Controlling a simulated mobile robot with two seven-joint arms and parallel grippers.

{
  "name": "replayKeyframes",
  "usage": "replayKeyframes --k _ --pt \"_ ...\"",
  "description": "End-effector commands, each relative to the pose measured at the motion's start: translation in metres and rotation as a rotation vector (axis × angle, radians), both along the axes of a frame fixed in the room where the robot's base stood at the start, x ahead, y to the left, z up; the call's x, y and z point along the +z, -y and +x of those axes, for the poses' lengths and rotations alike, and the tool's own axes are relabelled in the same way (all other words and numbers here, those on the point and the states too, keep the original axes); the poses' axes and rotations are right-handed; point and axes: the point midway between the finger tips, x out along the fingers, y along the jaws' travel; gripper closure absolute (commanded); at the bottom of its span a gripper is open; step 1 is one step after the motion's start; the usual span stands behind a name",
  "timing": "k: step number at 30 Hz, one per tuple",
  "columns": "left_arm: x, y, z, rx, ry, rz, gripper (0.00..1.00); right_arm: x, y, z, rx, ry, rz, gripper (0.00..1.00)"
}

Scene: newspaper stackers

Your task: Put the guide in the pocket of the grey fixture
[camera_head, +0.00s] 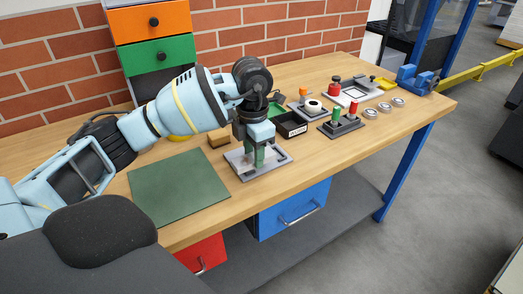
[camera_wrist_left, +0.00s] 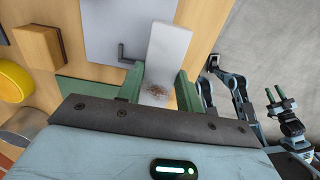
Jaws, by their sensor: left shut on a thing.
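The grey fixture (camera_head: 280,160) is a flat plate on the workbench, right of the green mat. In the left wrist view the fixture (camera_wrist_left: 104,22) shows a dark L-shaped edge on its face. My left gripper (camera_head: 258,157) points down over the fixture. In the left wrist view my left gripper (camera_wrist_left: 160,88) has its green fingers shut on the guide (camera_wrist_left: 168,55), a pale grey block with a speckled brownish patch. The guide's far end overlaps the fixture in that view; I cannot tell whether they touch. My right gripper (camera_wrist_left: 277,97) shows small at the right, its fingers apart and empty.
The green mat (camera_head: 180,188) lies left of the fixture. A brown block (camera_head: 218,140) and a black bin (camera_head: 291,124) stand behind it. A dark holder with red and green pegs (camera_head: 341,126), metal rings (camera_head: 385,107) and a blue vise (camera_head: 415,79) stand farther right.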

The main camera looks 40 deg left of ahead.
Motion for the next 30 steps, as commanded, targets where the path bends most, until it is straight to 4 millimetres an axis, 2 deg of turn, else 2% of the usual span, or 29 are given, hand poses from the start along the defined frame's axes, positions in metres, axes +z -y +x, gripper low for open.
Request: replayKeyframes --k 3,9,22,27,30 --pt "-0.001 -0.005 0.020 0.002 0.001 -0.003 0.93 0.000 0.000 0.000 0.000 0.000 0.000 0.64" --pt "-0.003 -0.011 0.042 0.001 0.001 -0.002 0.93 -0.001 0.000 0.000 -0.001 -0.001 0.000 0.64" --pt "-0.005 -0.015 0.055 0.001 0.001 -0.001 0.93 -0.001 0.000 0.000 -0.001 -0.001 0.000 0.64" --pt "-0.031 -0.015 0.053 0.000 0.000 0.000 0.93 0.002 0.000 0.002 -0.001 0.005 0.000 0.64" --pt "-0.039 -0.015 0.053 0.000 0.001 0.000 0.93 0.003 0.000 0.002 -0.001 0.006 0.000 0.64"
